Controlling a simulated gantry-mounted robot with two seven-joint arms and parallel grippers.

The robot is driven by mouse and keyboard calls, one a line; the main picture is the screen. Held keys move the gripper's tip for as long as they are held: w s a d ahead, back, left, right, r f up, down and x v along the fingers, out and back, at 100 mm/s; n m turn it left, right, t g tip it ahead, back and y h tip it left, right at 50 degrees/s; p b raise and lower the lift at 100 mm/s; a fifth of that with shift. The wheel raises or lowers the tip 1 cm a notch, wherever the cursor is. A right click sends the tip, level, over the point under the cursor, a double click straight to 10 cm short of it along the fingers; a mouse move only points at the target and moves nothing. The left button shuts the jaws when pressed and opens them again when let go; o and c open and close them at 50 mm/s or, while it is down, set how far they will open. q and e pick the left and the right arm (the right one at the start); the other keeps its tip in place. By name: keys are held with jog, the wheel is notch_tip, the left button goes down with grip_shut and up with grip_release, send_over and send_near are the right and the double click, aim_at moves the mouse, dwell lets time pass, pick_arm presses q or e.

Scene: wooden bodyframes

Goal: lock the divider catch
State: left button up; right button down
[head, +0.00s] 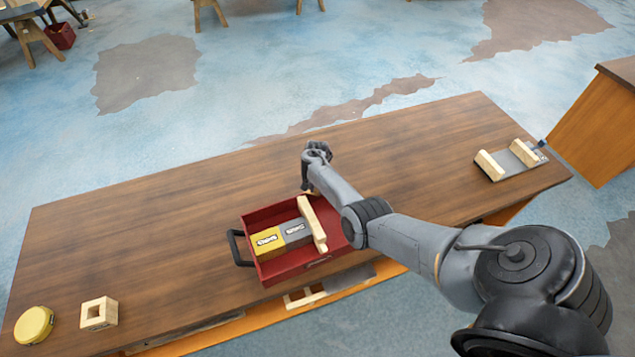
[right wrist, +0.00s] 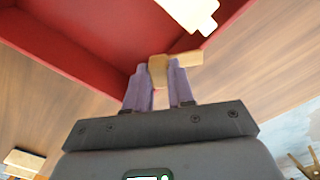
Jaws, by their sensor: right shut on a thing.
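The red tray (head: 268,213) sits on the wooden table, with a pale wooden divider (head: 312,222) standing across its inside. My right gripper (head: 307,188) is at the tray's far wall, near the far end of the divider. In the right wrist view my right gripper (right wrist: 158,82) is shut on a small tan wooden catch (right wrist: 186,59) at the red wall. The catch's arm points right in that view, and the divider (right wrist: 190,12) shows apart from it at the top. Whether the catch touches the divider is unclear. My left gripper is not in view.
A yellow block (head: 267,241) and a grey block (head: 296,231) lie in the tray left of the divider. A yellow round tin (head: 34,325) and a square wooden frame (head: 99,313) stand at the left. A plate with two wooden bars (head: 511,160) lies far right. The table's left middle is clear.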

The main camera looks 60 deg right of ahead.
jog(key=m, duration=0.1)
jog(key=a+m, duration=0.1)
jog(key=m, duration=0.1)
jog(key=shift+a+r+p, duration=0.1)
jog(key=shift+p, duration=0.2)
jog(key=m, duration=0.1)
jog(key=a+m, duration=0.1)
jog(key=m, duration=0.1)
jog(key=a+m, duration=0.1)
jog(key=m, duration=0.1)
jog(key=shift+w, duration=0.2)
jog(key=shift+m, duration=0.4)
jog(key=c, duration=1)
grip_release()
jog(key=shift+o, duration=0.2)
